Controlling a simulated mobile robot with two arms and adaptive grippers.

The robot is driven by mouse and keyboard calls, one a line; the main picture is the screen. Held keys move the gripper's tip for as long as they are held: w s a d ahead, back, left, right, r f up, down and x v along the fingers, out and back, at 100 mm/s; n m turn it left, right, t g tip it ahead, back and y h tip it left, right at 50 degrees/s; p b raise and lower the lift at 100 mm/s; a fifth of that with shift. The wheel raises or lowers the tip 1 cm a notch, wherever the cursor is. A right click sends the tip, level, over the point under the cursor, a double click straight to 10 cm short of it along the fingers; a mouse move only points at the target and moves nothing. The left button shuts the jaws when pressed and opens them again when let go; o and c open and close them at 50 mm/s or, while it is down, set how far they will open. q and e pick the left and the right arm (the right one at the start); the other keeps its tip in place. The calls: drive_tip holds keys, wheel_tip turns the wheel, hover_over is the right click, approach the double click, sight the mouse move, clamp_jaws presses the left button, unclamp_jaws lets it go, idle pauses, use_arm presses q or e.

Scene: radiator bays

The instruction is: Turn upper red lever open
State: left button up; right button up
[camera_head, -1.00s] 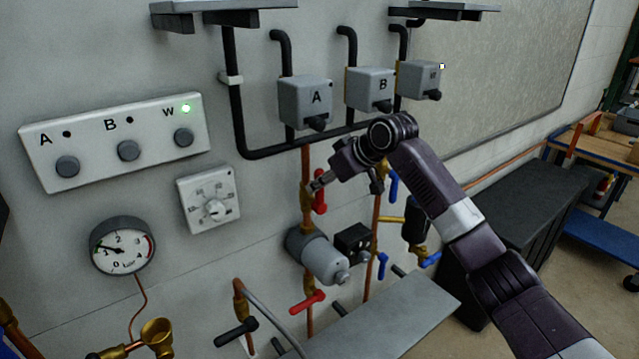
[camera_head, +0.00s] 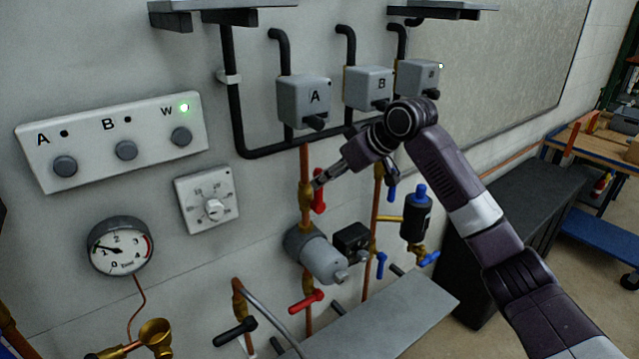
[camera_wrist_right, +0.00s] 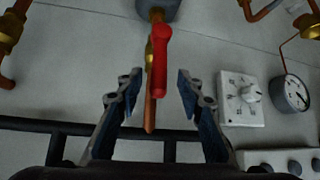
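The upper red lever (camera_head: 319,191) hangs from a brass valve (camera_head: 305,193) on the vertical copper pipe, above a grey cylindrical pump. Its handle lies along the pipe. My right gripper (camera_head: 317,184) is right at it in the head view. In the right wrist view the red lever (camera_wrist_right: 160,60) shows between and ahead of the two fingers of my right gripper (camera_wrist_right: 158,82). The fingers are apart, one on each side, with visible gaps to the lever. My left gripper is not in view.
A lower red lever (camera_head: 306,302) sticks out sideways below the grey pump (camera_head: 317,255). Blue levers (camera_head: 381,265) are on the pipe to the right. Boxes A (camera_head: 303,98) and B (camera_head: 369,88) are above. A grey shelf (camera_head: 375,325) juts out below.

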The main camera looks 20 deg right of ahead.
drive_tip(key=v, duration=0.7)
drive_tip(key=shift+f, duration=0.1)
